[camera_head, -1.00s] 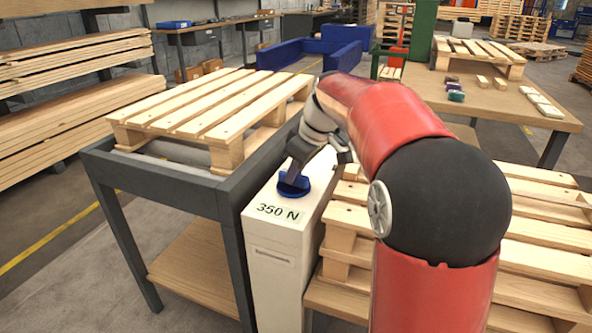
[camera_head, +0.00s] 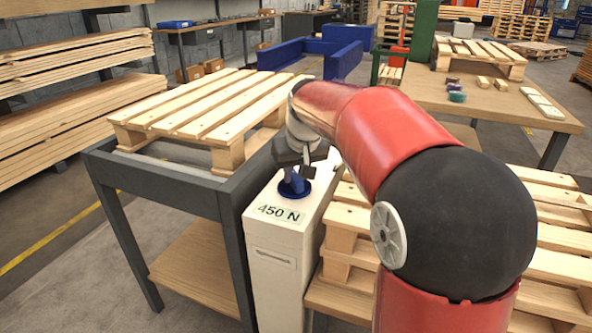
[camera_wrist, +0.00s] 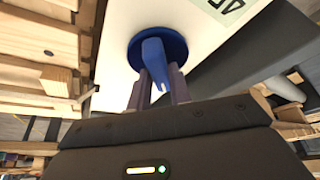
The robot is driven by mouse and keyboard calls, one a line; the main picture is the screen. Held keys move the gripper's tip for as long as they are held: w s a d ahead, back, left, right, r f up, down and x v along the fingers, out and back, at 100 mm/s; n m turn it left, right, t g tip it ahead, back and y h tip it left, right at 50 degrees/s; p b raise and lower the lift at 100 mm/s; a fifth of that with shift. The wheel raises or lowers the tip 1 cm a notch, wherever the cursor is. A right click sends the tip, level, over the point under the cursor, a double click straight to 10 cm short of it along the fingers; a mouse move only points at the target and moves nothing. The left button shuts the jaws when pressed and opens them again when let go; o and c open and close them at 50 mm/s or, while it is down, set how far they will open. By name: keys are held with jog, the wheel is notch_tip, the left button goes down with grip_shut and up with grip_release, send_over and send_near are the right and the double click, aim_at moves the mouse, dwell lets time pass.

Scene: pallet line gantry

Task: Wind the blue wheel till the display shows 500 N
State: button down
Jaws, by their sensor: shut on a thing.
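The blue wheel (camera_head: 294,187) sits on top of a white cabinet (camera_head: 272,262) in the head view. The display (camera_head: 279,214) on the cabinet's top reads 450 N. In the wrist view the wheel (camera_wrist: 157,48) is a round blue disc with a raised blue grip bar. My gripper (camera_wrist: 160,90) is shut on that bar, one finger on each side. In the head view my gripper (camera_head: 297,172) is directly above the wheel and partly hides it. The display (camera_wrist: 225,8) shows only in part at the top of the wrist view.
A grey-framed table (camera_head: 232,200) bearing a wooden pallet (camera_head: 205,108) stands close to the cabinet's left. Stacked pallets (camera_head: 345,245) stand close on its right. A wooden table (camera_head: 425,88) with small items stands behind at right.

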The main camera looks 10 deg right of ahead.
aim_at(293, 194)
jog(key=m+h, duration=0.1)
jog(key=m, duration=0.3)
jog(key=shift+a+m+h+p, duration=0.15)
jog(key=shift+m+h+p, duration=0.15)
jog(key=shift+h, duration=0.1)
dwell(0.4)
jog(key=c, duration=1.3)
grip_release()
jog(key=v, duration=0.8)
jog(key=shift+w, duration=0.1)
jog(key=shift+f, duration=0.1)
